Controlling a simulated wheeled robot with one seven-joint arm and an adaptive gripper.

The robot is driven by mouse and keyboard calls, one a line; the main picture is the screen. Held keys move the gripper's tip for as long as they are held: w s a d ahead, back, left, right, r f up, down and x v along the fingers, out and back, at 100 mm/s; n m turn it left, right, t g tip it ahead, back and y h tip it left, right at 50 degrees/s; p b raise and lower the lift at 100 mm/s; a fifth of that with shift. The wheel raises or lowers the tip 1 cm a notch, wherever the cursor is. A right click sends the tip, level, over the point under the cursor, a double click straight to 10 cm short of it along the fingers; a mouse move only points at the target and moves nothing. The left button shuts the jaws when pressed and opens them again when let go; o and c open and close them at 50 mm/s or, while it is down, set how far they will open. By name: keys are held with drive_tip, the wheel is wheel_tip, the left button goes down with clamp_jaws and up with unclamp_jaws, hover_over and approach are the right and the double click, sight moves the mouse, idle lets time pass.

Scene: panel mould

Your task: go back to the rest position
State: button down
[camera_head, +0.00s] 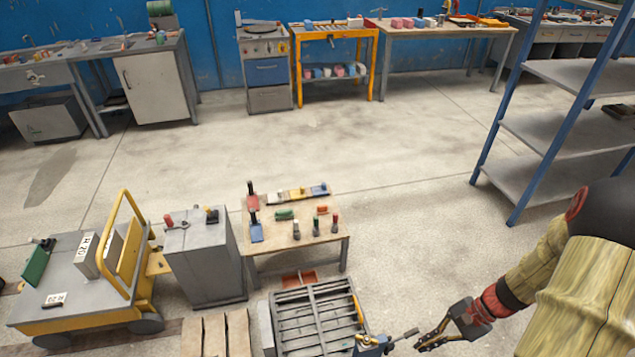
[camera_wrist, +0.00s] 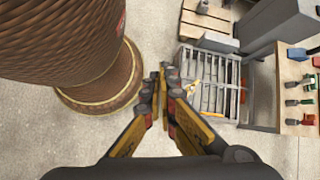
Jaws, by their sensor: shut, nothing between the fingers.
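My gripper (camera_head: 445,335) is at the lower right of the head view, out over the floor to the right of the grey slatted mould (camera_head: 315,318). In the wrist view my gripper (camera_wrist: 161,88) has its yellow and dark fingers close together at the tips, with nothing between them. The slatted mould (camera_wrist: 232,88) also shows in the wrist view, to the right of the fingertips. A blue-handled fitting (camera_head: 372,345) sits at the mould's lower right corner, left of the fingertips.
A small wooden table (camera_head: 330,240) with blocks and small tools stands behind the mould. Left are a grey cabinet (camera_head: 205,260) and a yellow cart (camera_head: 75,285). A blue-framed shelf (camera_head: 548,140) stands at right. The floor (camera_head: 380,160) between the table and back workbenches is clear.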

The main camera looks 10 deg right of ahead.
drive_tip(key=a+r+n+t+h, duration=0.2)
drive_tip(key=a+r+n, duration=0.2)
drive_tip(key=r, duration=0.7)
drive_tip(key=a+r+n+t+h, duration=0.2)
drive_tip(key=a+r+n, duration=0.3)
drive_tip(key=r, duration=0.6)
drive_tip(key=s+a+r+n+t+h, duration=0.1)
drive_tip(key=a+r+n+h, duration=0.2)
drive_tip(key=r, duration=0.9)
drive_tip(key=shift+a+n+t+h+p, duration=0.3)
drive_tip(key=shift+a+n+t+h, duration=0.1)
drive_tip(key=shift+a+n, duration=0.85)
drive_tip(key=c, duration=2.6)
unclamp_jaws()
drive_tip(key=shift+a, duration=0.1)
